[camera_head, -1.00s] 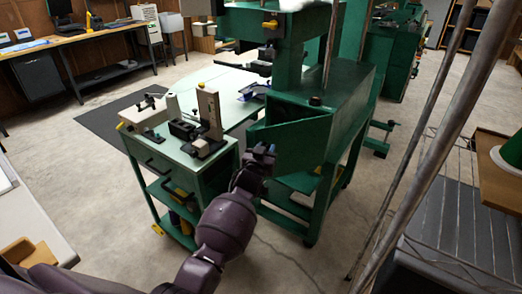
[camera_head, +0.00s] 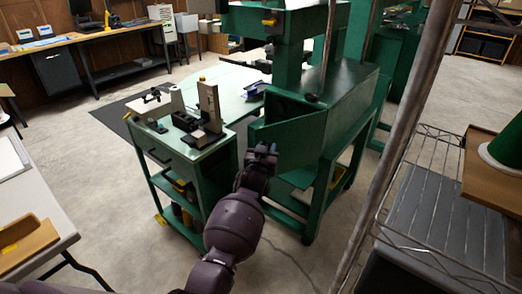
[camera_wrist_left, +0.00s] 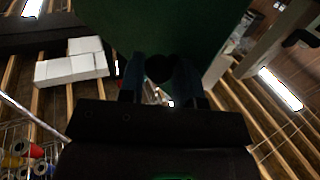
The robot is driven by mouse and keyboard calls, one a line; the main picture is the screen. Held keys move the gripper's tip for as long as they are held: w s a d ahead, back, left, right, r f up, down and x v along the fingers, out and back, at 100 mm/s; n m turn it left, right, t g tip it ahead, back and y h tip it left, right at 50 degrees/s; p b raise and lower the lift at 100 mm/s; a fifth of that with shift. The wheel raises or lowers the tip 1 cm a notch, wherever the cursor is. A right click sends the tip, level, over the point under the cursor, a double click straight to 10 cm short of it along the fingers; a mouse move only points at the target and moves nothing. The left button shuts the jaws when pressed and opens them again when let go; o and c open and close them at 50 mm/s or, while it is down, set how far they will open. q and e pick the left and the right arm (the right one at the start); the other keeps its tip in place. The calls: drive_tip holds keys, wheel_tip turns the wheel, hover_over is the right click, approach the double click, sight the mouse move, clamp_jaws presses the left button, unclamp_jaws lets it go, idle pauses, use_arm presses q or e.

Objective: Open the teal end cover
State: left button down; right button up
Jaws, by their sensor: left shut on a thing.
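The teal end cover (camera_head: 302,140) is a dark green panel on the near end of the green machine (camera_head: 345,92). It stands ajar, angled out from the housing, with a dark gap behind its upper edge. My left gripper (camera_head: 263,150) is at the cover's left, free edge. In the left wrist view the cover (camera_wrist_left: 160,25) fills the top middle, and a round black knob (camera_wrist_left: 159,68) sits between the fingers of my left gripper (camera_wrist_left: 160,76), which is shut on it. The contact itself is dark. My right gripper is not in view.
A green cart (camera_head: 190,158) with tools on top stands close left of my left arm. A wire rack (camera_head: 430,200) and a slanted metal post (camera_head: 385,150) are at the right. A white table (camera_head: 30,215) is at the left. Open concrete floor lies between.

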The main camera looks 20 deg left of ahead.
use_arm(q)
drive_tip(key=shift+w+d+r, duration=0.1)
drive_tip(key=shift+d+r, duration=0.15)
drive_tip(key=shift+d, duration=0.7)
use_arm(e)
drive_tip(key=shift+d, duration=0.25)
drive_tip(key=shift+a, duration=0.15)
use_arm(q)
drive_tip(key=c, duration=1.1)
unclamp_jaws()
drive_tip(key=shift+w, duration=0.1)
drive_tip(key=shift+o, duration=1.3)
drive_tip(key=shift+d+f, duration=0.1)
drive_tip(key=shift+d, duration=0.1)
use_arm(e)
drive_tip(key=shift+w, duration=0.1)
use_arm(q)
drive_tip(key=shift+a, duration=0.1)
drive_tip(key=s+p, duration=0.2)
drive_tip(key=s, duration=0.9)
drive_tip(key=shift+d+f, duration=0.15)
drive_tip(key=shift+d, duration=0.1)
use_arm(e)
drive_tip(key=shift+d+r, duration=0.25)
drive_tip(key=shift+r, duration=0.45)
